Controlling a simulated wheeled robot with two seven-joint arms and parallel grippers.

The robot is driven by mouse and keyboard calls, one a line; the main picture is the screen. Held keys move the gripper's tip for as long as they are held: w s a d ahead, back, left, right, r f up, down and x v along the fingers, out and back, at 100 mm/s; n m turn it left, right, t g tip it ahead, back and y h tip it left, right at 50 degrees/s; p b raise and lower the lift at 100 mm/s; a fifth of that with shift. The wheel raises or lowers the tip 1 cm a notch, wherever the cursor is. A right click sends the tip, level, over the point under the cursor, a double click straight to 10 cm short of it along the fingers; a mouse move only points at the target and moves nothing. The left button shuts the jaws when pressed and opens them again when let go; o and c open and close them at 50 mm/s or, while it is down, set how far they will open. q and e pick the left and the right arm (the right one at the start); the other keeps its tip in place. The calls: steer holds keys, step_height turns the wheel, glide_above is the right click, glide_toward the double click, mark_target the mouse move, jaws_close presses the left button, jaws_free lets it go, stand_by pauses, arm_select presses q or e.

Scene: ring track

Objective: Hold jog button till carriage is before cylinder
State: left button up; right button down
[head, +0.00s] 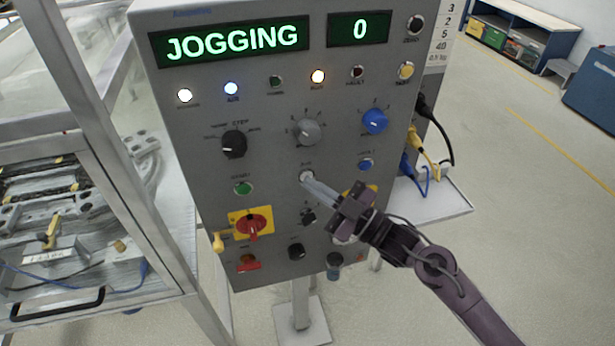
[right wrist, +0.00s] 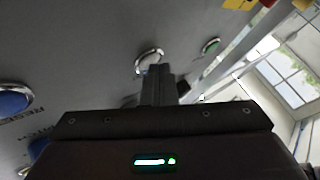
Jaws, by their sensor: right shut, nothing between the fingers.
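A grey control panel (head: 270,100) stands in the middle of the head view. Its green display (head: 232,44) reads JOGGING and a second display (head: 360,30) reads 0. My right gripper (head: 308,180) is shut and empty, with its fingertips at the white jog button (head: 306,176) in the middle of the panel. In the right wrist view the fingertips reach the white button (right wrist: 149,59) in its metal ring and seem to touch it. The carriage and the cylinder cannot be made out. My left gripper is not in view.
Around the jog button sit a green start button (head: 243,188), a blue button (head: 365,164) and a red-and-yellow switch (head: 252,223). A framed machine (head: 80,220) with a black handle stands at left. The floor at right (head: 520,200) is clear.

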steer(key=shift+s, duration=0.1)
stand_by(0.8)
steer(key=shift+s+d+p, duration=0.25)
steer(key=shift+s+p, duration=0.15)
steer(key=shift+s, duration=0.3)
steer(key=s, duration=0.1)
steer(key=s+d+p, duration=0.1)
steer(key=s, duration=0.1)
steer(key=s+p, duration=0.1)
steer(key=shift+s+d, duration=0.3)
steer(key=shift+s, duration=0.05)
